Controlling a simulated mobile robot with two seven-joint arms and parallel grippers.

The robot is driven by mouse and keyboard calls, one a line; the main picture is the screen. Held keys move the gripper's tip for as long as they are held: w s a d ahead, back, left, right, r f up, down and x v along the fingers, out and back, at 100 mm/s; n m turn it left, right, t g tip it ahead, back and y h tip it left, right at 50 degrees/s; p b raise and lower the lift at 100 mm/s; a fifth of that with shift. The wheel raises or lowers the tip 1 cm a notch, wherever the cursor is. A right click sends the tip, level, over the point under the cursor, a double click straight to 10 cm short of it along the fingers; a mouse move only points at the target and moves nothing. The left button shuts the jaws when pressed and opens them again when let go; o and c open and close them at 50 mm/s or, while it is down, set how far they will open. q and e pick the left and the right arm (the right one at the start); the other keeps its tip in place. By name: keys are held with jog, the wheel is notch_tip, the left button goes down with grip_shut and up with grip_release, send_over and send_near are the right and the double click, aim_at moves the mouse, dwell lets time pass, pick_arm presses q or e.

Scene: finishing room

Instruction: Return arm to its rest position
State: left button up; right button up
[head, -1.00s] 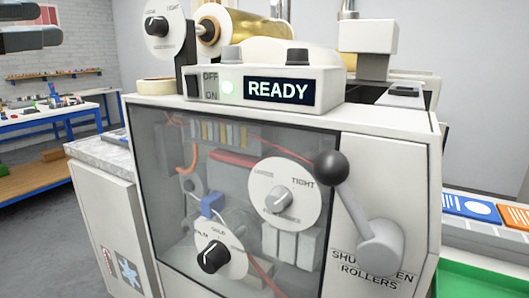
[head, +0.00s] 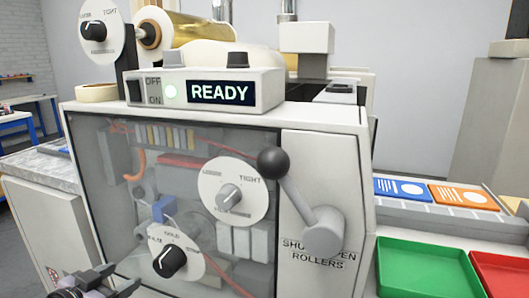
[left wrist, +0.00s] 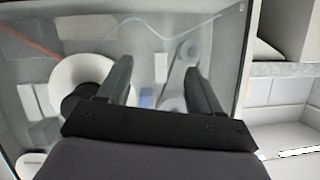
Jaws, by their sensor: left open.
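My left gripper (head: 120,278) is at the bottom left of the head view, low in front of the machine's clear panel. In the left wrist view its two dark fingers (left wrist: 157,80) stand apart with nothing between them. Behind them are the clear panel and a white dial with a black knob (left wrist: 75,103). The machine (head: 325,160) is white, with a lit READY display (head: 220,93) and a grey lever with a black ball (head: 273,162). I cannot tell how far the gripper is from the panel. My right gripper is not in view.
A green tray (head: 425,265) and a red tray (head: 505,275) are at the right. Blue (head: 402,188) and orange (head: 465,196) cards lie behind them. A gold roll (head: 200,30) sits on top of the machine. A worktable (head: 35,115) stands at the far left.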

pick_arm(q)
jog(key=s+d+f+n+g, duration=0.1)
jog(key=s+d+f, duration=0.5)
jog(key=s+f, duration=0.4)
jog(key=s+d+f+n+g, duration=0.1)
jog(key=s+d+f+g, duration=0.1)
jog(key=s+d+f, duration=0.5)
jog(key=s+f, duration=0.4)
jog(key=s, duration=0.1)
